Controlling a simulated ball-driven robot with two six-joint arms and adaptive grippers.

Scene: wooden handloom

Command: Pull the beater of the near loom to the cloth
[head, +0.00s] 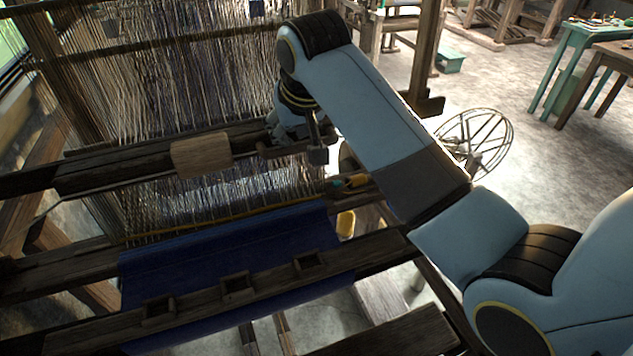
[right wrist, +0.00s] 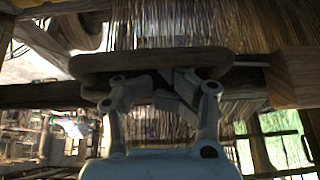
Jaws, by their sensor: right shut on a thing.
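The beater (head: 110,172) of the near loom is a dark wooden beam across the warp, with a paler wooden block (head: 202,155) on its middle. The woven cloth (head: 215,258) is dark blue and lies nearer to me, with a stretch of warp between its edge and the beater. My right gripper (head: 290,143) is at the beater, right of the pale block. In the right wrist view its fingers (right wrist: 168,88) are shut on a rounded wooden part of the beater (right wrist: 120,63); the fingertips are partly hidden. My left gripper is not in view.
The loom's front beam (head: 200,305) with square sockets crosses between me and the cloth. Dense warp threads (head: 180,85) rise behind the beater. A wire wheel (head: 475,140) stands on the floor to the right.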

